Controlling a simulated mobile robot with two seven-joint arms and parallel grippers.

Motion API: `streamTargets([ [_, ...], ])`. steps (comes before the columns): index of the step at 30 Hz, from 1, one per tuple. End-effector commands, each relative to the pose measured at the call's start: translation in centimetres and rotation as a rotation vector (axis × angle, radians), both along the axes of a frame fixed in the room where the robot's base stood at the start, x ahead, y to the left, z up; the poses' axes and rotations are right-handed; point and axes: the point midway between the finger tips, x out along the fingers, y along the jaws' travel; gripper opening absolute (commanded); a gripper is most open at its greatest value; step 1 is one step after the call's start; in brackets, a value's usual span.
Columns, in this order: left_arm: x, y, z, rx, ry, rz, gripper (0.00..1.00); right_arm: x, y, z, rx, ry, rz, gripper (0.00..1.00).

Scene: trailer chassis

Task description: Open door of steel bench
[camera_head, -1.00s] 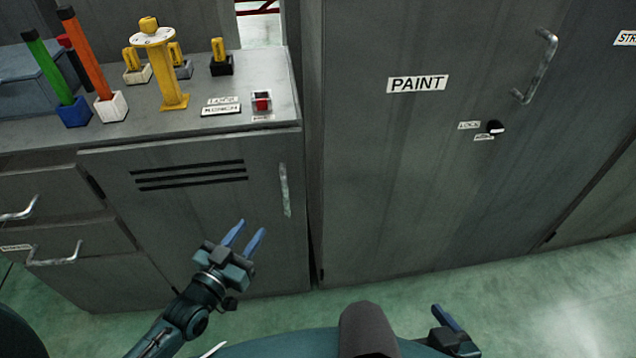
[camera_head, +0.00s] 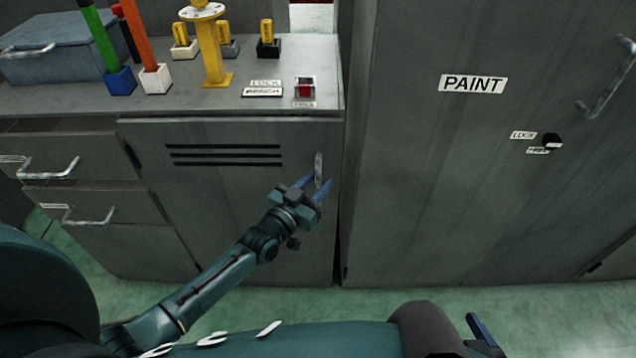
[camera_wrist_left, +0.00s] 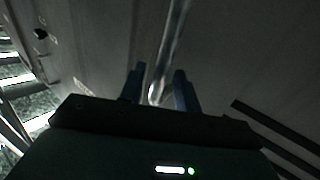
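The steel bench door (camera_head: 225,210) is a dark grey panel with black vent slots, and it looks shut in its frame. Its upright metal handle (camera_head: 318,165) is near the right edge of the door, its lower part hidden by my gripper. My left gripper (camera_head: 319,188) is at the handle with its blue fingers apart. In the left wrist view the handle (camera_wrist_left: 172,50) runs down between the two open fingertips (camera_wrist_left: 160,88); I cannot tell whether either touches it. My right gripper (camera_head: 480,330) shows only in part at the bottom.
The bench top (camera_head: 190,100) carries a red switch (camera_head: 305,89), a yellow stand (camera_head: 212,50) and coloured holders. Drawers with handles (camera_head: 75,215) are left of the door. The tall paint cabinet (camera_head: 430,180) stands close on the right. Green floor (camera_head: 370,300) shows in front.

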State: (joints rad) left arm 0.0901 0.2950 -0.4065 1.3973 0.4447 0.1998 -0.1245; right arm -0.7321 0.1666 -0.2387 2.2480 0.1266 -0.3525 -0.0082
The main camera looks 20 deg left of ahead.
Motion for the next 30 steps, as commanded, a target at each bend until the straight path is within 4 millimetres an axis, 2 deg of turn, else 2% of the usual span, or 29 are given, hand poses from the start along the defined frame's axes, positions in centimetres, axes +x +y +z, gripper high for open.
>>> streamTargets([
  [3, 0.66, -0.20, -0.01, 0.000, 0.001, 0.000, 0.33, -0.13, -0.12, 0.18, 0.001, -0.005, -0.003, 0.91],
  [12, 0.77, -0.26, -0.01, 0.000, 0.001, 0.000, 0.32, -0.11, -0.21, 0.20, -0.001, -0.007, -0.004, 0.91],
  [24, 0.74, -0.25, -0.01, 0.000, 0.001, 0.000, 0.00, -0.03, -0.19, 0.10, -0.002, -0.007, -0.002, 0.91],
  [30, 0.74, -0.25, -0.01, 0.000, 0.001, 0.000, 0.00, -0.01, -0.17, 0.10, -0.002, -0.007, -0.002, 0.91],
])
